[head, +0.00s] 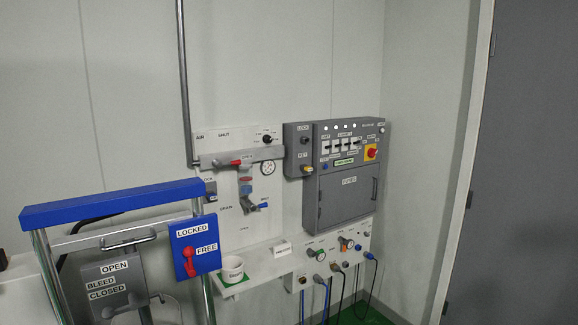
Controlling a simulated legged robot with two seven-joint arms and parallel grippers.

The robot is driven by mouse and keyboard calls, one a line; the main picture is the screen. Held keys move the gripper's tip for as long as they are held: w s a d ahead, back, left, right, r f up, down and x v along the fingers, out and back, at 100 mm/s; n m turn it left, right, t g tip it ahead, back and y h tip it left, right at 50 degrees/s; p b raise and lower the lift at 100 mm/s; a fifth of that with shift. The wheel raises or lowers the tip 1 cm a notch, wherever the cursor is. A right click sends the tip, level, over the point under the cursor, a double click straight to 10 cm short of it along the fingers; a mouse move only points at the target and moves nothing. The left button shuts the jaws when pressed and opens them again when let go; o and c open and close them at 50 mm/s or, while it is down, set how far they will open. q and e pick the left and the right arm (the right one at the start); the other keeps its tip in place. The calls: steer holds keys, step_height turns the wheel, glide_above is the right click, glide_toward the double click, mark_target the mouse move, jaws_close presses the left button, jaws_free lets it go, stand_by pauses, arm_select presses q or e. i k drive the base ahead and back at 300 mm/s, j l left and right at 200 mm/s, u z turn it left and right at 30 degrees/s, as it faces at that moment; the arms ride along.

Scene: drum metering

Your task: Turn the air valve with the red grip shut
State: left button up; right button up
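The air valve's red grip (231,162) shows on the white wall panel (229,222), under the words AIR and SHUT. The grip lies close to horizontal along a grey pipe (262,154). A round gauge (268,167) is at the pipe's right end. A blue-gripped valve (262,206) sits lower on the same panel, near the word DRAIN. Neither of my grippers is clearly visible in the head view.
A blue-topped frame (112,203) with a LOCKED/FREE box (195,247) stands at the left front. A white cup (232,269) is on the shelf below the panel. A grey control cabinet (347,197) is right of it. A grey door (520,170) is at far right.

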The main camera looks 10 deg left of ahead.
mark_target(216, 164)
steer(key=i+l, duration=0.2)
steer(key=i, duration=0.25)
steer(key=i+l+z, duration=0.1)
steer(key=i+l, duration=0.15)
steer(key=i, duration=0.2)
